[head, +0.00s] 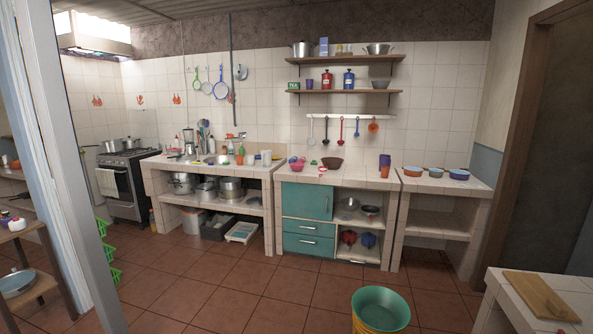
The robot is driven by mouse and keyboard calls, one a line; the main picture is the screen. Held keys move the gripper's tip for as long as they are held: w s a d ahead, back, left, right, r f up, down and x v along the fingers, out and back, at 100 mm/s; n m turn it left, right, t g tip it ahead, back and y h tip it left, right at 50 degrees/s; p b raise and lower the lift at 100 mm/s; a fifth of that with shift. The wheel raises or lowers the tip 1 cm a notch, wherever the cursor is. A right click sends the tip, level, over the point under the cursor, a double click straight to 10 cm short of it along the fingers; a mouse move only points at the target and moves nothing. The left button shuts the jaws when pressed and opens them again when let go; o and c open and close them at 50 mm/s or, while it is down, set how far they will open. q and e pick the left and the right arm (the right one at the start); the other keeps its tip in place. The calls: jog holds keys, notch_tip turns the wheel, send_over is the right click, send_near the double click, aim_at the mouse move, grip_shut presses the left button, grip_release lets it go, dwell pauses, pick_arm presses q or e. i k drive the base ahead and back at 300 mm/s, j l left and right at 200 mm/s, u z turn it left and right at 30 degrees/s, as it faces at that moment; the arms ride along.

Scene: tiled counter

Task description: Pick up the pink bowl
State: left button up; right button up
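A small pink bowl (297,167) stands on the tiled middle counter (345,174), near its left end. Small items lie close around it, too small to tell apart. A dark brown bowl (332,163) stands just to its right on the same counter, apart from it. Neither of my grippers shows in the head view, and the pink bowl stands across the room from the camera.
Several coloured bowls (459,174) stand on the right counter. A table with a cutting board (541,296) stands at the lower right; a white post (65,170) rises at left. Tiled floor (235,290) lies open between.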

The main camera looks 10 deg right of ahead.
aim_at(297, 167)
jog(key=u, duration=0.25)
jog(key=i, duration=4)
jog(key=j, duration=0.05)
